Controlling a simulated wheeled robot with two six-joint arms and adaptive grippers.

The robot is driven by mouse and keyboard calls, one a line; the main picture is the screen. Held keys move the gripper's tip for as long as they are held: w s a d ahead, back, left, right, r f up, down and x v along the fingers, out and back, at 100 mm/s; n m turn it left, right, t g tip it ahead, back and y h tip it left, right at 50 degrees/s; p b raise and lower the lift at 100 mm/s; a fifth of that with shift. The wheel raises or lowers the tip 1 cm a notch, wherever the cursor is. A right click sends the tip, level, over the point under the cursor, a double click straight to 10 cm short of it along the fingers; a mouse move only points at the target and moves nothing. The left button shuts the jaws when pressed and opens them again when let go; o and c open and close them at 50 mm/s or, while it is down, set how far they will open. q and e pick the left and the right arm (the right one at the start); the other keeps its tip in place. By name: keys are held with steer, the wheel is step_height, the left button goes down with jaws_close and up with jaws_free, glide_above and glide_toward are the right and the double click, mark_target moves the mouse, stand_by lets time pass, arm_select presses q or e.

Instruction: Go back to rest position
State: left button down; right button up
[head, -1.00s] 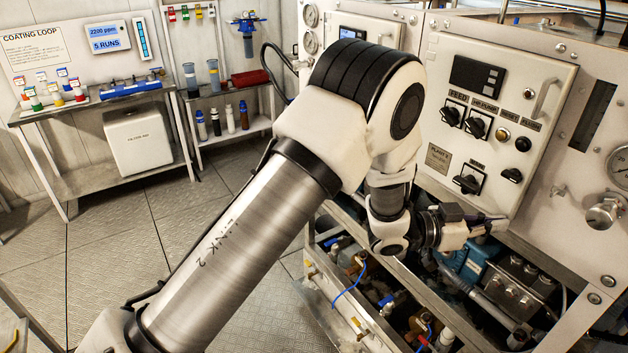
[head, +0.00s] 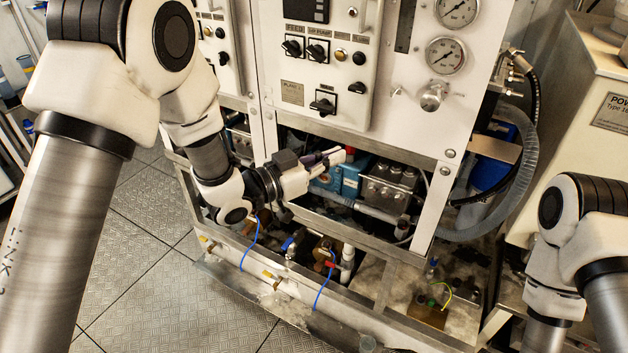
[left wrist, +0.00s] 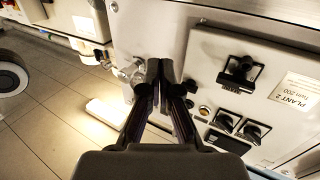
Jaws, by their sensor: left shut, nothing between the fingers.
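My left gripper (head: 345,155) is shut and empty. It hangs in front of the machine, just below the lower edge of the white control panel (head: 340,75). In the left wrist view its two dark fingers (left wrist: 166,75) lie together, with the panel's black knobs (left wrist: 240,70) to their right. No contact with the panel shows. My right arm comes in at the right edge of the head view, bent downward; its gripper is out of the picture.
An open frame with pumps and a blue housing (head: 352,178) lies under the panel. Gauges (head: 446,55) and a valve knob (head: 433,95) stick out to the right. A beige power cabinet (head: 575,110) stands near my right arm. The floor (head: 140,260) at left is clear.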

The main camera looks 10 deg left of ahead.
arm_select(q)
steer(key=s+a+f+n+g+y, duration=0.15)
steer(key=s+f, duration=0.25)
steer(key=f, duration=0.5)
steer(key=s+a+f+n+g+y, duration=0.1)
steer(key=s+a+f+n+y, duration=0.2)
steer(key=f, duration=0.6)
steer(key=s+a+f+n+g+y, duration=0.1)
steer(key=s+a+f+g+y, duration=0.1)
steer(key=s+f, duration=0.55)
steer(key=s+a+f+n+g+y, duration=0.2)
steer(key=s+a+f+g+y, duration=0.1)
steer(key=s, duration=0.6)
steer(key=s+a+f+n+g+y, duration=0.2)
steer(key=s+a+f+g, duration=0.3)
steer(key=s+f, duration=0.4)
steer(key=shift+s+a+f+y+b, duration=0.4)
steer(key=shift+a+f+y, duration=0.3)
steer(key=shift+a, duration=0.2)
arm_select(e)
steer(key=shift+w+d+f, duration=0.1)
steer(key=shift+w+f, duration=0.25)
steer(key=shift+f, duration=0.5)
arm_select(q)
steer(key=shift+w, duration=0.1)
